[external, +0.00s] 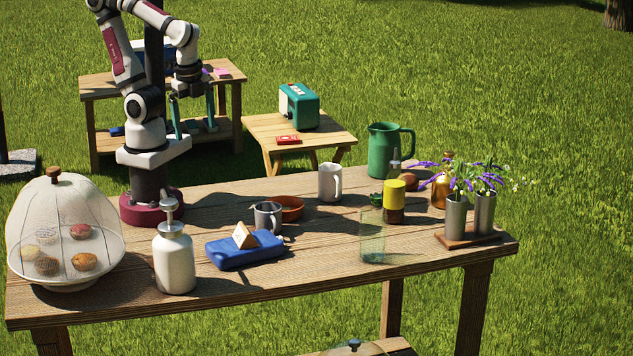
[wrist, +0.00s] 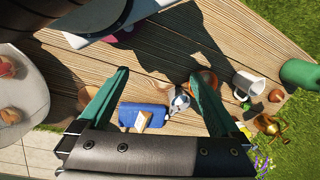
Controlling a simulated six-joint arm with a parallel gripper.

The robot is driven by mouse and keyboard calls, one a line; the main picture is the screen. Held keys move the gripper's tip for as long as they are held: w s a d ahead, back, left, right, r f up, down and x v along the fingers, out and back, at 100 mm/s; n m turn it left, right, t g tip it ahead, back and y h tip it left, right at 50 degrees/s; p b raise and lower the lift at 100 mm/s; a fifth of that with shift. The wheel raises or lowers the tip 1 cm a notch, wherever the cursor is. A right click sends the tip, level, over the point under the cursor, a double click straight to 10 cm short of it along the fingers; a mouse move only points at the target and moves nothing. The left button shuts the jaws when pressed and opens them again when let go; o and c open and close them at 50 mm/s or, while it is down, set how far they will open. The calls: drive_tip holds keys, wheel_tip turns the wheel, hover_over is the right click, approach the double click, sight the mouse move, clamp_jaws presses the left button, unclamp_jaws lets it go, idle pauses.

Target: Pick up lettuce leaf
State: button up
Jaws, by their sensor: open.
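A small dark green leafy piece (external: 376,199), which looks like the lettuce leaf, lies on the wooden table just left of a yellow-topped jar. It is partly hidden in the external view. A small green patch below the white mug in the wrist view (wrist: 246,105) seems to be the same piece. My gripper (external: 192,122) is raised above the table's back left part, well away from the leaf. In the wrist view its two green fingers (wrist: 158,76) are spread wide with nothing held between them.
A white mug (external: 330,182), terracotta bowl (external: 291,207), grey mug (external: 268,217), yellow-topped jar (external: 394,200) and clear glass (external: 372,246) stand around the leaf. A green pitcher (external: 385,150) and flower vases (external: 456,217) are farther right. A blue case (external: 235,253) and white dispenser (external: 174,262) stand in front.

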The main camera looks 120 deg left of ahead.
drive_tip(key=c, duration=0.7)
